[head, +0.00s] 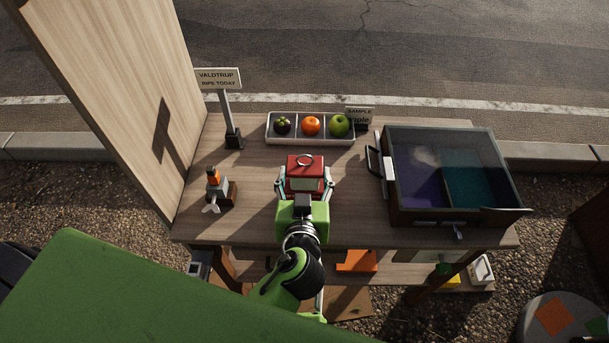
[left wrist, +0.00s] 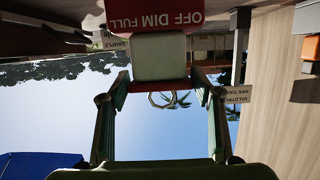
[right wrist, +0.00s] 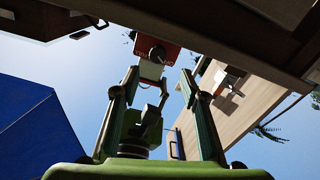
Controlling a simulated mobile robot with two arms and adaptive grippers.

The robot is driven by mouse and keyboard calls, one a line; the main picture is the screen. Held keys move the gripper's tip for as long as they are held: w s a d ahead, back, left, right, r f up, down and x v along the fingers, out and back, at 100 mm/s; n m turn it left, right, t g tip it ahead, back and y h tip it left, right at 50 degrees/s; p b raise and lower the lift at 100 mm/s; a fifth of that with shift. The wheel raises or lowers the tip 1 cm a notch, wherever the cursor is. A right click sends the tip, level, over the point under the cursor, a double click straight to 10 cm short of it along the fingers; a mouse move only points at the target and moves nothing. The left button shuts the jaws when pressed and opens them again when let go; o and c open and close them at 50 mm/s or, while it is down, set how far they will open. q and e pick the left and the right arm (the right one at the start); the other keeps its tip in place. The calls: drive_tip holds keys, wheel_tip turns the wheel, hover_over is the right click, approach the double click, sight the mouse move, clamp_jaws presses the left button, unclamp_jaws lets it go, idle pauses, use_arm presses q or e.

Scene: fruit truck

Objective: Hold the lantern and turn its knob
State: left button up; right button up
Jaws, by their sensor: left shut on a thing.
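The lantern (head: 305,165) is red with a pale body and a ring on top, over the near middle of the table. My left gripper (head: 304,186) is shut on it. In the left wrist view the lantern's pale body (left wrist: 160,57) sits between the fingertips, beside a red part (left wrist: 170,18) lettered OFF DIM FULL, upside down. In the right wrist view a dark round knob (right wrist: 157,53) shows on the lantern's red part. My right gripper (right wrist: 160,78) is open, its fingers spread and empty, with the lantern beyond the tips. I cannot make out the right gripper in the head view.
A fruit tray (head: 269,135) stands at the table's back. A glass-topped case (head: 391,215) fills the right side. A sign (head: 233,138) and a small grey-and-orange object (head: 214,189) stand at the left. The table edge (right wrist: 225,45) crosses above my right gripper.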

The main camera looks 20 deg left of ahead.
drive_tip(key=w+a+n, duration=0.1)
drive_tip(key=w+n, duration=0.3)
drive_tip(key=n, duration=0.6)
drive_tip(key=w+a+n, duration=0.1)
drive_tip(key=w+n, duration=0.3)
drive_tip(key=n, duration=0.6)
drive_tip(key=w+a+n, duration=0.1)
drive_tip(key=w+n, duration=0.3)
drive_tip(key=n, duration=0.7)
drive_tip(key=shift+w+a+h, duration=0.2)
drive_tip(key=shift+h, duration=0.1)
